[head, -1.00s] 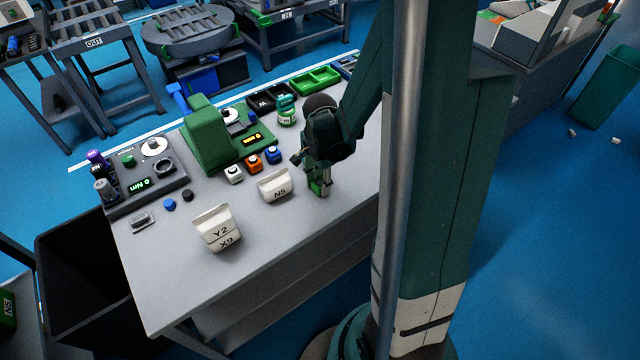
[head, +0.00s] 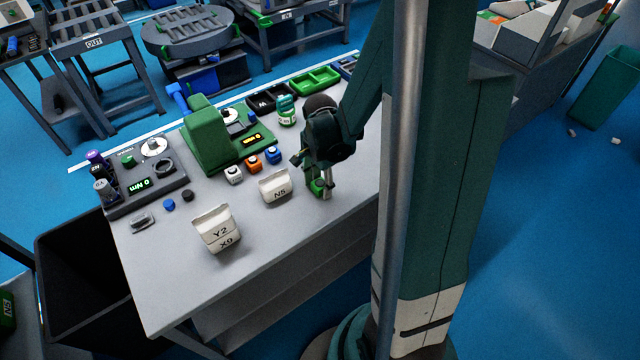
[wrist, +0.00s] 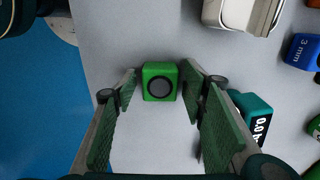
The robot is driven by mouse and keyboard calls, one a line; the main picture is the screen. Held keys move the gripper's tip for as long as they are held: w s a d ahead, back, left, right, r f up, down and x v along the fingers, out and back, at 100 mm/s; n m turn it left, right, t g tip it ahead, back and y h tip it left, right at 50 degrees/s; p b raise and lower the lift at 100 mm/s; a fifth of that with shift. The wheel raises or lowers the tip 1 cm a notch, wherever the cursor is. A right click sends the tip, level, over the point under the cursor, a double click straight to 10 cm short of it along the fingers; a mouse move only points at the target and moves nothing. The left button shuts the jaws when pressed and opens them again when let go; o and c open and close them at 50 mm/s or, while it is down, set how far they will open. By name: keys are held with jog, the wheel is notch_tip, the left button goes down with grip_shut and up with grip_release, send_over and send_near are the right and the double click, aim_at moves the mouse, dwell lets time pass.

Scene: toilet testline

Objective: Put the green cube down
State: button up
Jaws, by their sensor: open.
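The green cube (wrist: 159,82) sits on the grey table top (wrist: 150,30), with a dark round recess in its upper face. In the wrist view it lies between and just beyond the tips of my gripper (wrist: 161,85), with a gap to each finger. My gripper is open. In the head view my gripper (head: 322,192) points down at the table's right part, and the green cube (head: 316,187) shows partly between its fingers; the rest is hidden.
The table's front edge is close.

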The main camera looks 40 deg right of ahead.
aim_at(320, 183)
notch_tip(320, 183, up, 12)
jog(key=p, duration=0.2)
dwell(0.7)
jog(key=shift+r, duration=0.1)
jog(key=shift+a+r, duration=0.1)
dwell(0.5)
jog(key=s+a+r+n+t, duration=0.3)
jog(key=s+a+r+n, duration=0.1)
jog(key=a+r+n, duration=0.4)
jog(key=s+a+r+n+t, duration=0.4)
jog(key=a+r+n, duration=0.5)
jog(key=a+n, duration=0.1)
jog(key=shift+r, duration=0.3)
jog(key=shift+s, duration=0.1)
dwell(1.3)
